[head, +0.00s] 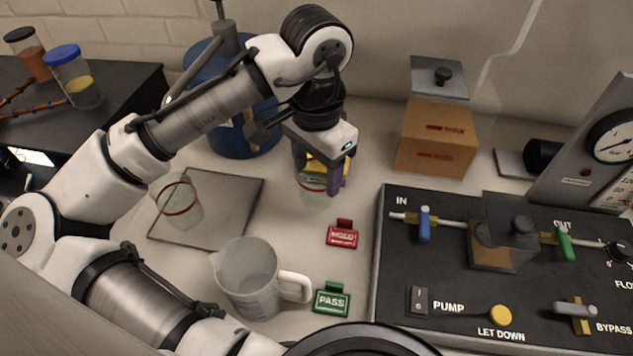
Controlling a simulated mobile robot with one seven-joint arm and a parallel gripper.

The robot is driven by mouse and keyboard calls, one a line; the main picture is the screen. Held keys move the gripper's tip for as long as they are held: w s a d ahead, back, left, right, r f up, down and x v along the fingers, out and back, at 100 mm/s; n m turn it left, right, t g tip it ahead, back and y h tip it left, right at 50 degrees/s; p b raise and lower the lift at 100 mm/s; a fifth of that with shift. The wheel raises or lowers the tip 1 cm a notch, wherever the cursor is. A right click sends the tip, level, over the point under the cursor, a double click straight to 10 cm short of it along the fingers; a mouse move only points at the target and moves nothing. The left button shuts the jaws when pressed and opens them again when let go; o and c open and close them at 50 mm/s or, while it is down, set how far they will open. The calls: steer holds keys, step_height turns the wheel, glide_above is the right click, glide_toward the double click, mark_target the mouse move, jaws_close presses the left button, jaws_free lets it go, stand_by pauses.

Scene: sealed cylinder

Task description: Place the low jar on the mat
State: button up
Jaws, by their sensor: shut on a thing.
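My gripper (318,180) points down at the centre of the view, right of the mat. Its dark fingers are shut on a small clear piece with a yellow part and a red band, which looks like the low jar (313,184). The fingers and wrist hide much of it, and I cannot tell whether it touches the table. The mat (228,200) is a flat grey square on the table to the left. A clear glass vessel with a red ring (181,212) stands at the mat's left part.
A measuring jug (248,280) stands in front of the mat. Red HOLD (342,234) and green PASS (331,299) signs stand nearby. A blue drum (232,138) is behind the mat. A wooden box (436,140) and black pump panel (450,270) stand right. The mat's right part is bare.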

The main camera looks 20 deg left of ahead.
mark_target(317, 187)
steer(key=shift+f, duration=2.1)
steer(key=shift+f, duration=0.2)
steer(key=o, duration=1.1)
steer(key=shift+r, duration=0.1)
